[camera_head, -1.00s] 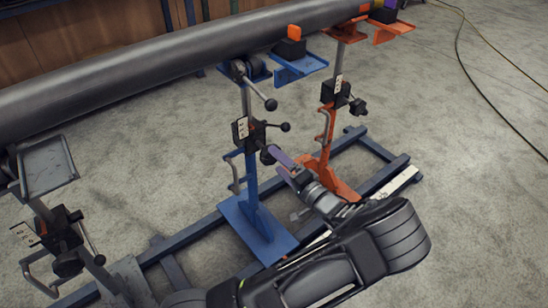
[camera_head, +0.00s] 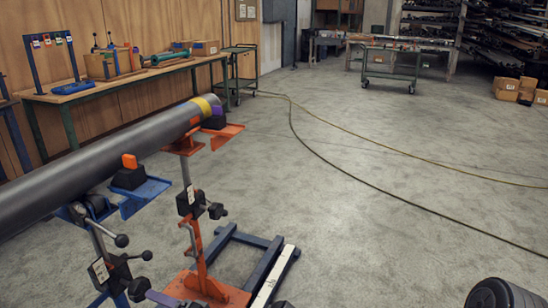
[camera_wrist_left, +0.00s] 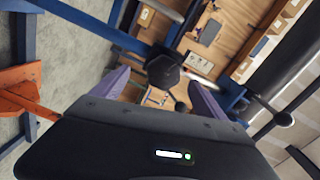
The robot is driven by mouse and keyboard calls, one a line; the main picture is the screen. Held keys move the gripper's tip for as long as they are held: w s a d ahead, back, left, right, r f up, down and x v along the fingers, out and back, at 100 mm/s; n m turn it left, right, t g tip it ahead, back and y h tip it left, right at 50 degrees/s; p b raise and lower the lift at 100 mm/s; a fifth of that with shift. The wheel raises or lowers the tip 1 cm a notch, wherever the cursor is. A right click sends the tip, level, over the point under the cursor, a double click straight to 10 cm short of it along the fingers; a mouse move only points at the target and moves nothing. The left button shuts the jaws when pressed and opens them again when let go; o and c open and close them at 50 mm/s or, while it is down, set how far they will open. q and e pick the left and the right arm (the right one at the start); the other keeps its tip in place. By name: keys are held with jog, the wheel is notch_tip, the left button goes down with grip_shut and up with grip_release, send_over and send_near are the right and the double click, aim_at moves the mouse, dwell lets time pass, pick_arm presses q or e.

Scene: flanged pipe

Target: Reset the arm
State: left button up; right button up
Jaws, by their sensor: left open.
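My left gripper (camera_wrist_left: 160,80) shows in the left wrist view with its two purple fingers spread wide apart. A black knob (camera_wrist_left: 163,71) appears between the fingertips, with a gap on both sides. I cannot tell how far beyond the tips it is. In the head view only a purple finger of this gripper (camera_head: 163,298) shows at the bottom edge, close to a black knob (camera_head: 138,289) of the blue stand. Most of the left arm is cut off below the frame. My right gripper is in neither current view.
A long grey pipe (camera_head: 100,160) rests on the blue stand (camera_head: 150,190) and orange stand (camera_head: 197,255). A blue floor frame (camera_head: 265,265) lies at their feet. A workbench (camera_head: 130,78) lines the wooden wall. Open floor, crossed by cables (camera_head: 400,192), lies right.

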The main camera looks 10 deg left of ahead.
pick_arm(q)
jog(key=s+f+g+h, duration=0.7)
jog(key=s+f, duration=1)
jog(key=f, duration=0.1)
jog(key=s+d+f+g+h, duration=0.1)
jog(key=s+d+f+h, duration=0.3)
jog(key=s+d, duration=0.25)
jog(key=s+d+f+g+h, duration=0.1)
jog(key=s+d+f+h, duration=0.35)
jog(key=d, duration=0.25)
jog(key=w+d+r+n+t+h, duration=0.1)
jog(key=w+d+r+t+h, duration=0.15)
jog(key=d, duration=0.45)
jog(key=w+d+r+n+t+h, duration=0.1)
jog(key=d+r+t+h, duration=0.25)
jog(key=d, duration=0.35)
notch_tip(320, 180, up, 18)
jog(key=g+p, duration=0.1)
jog(key=p, duration=1.7)
jog(key=shift+s+f, duration=0.2)
jog(key=shift+s, duration=0.05)
jog(key=shift+d, duration=0.1)
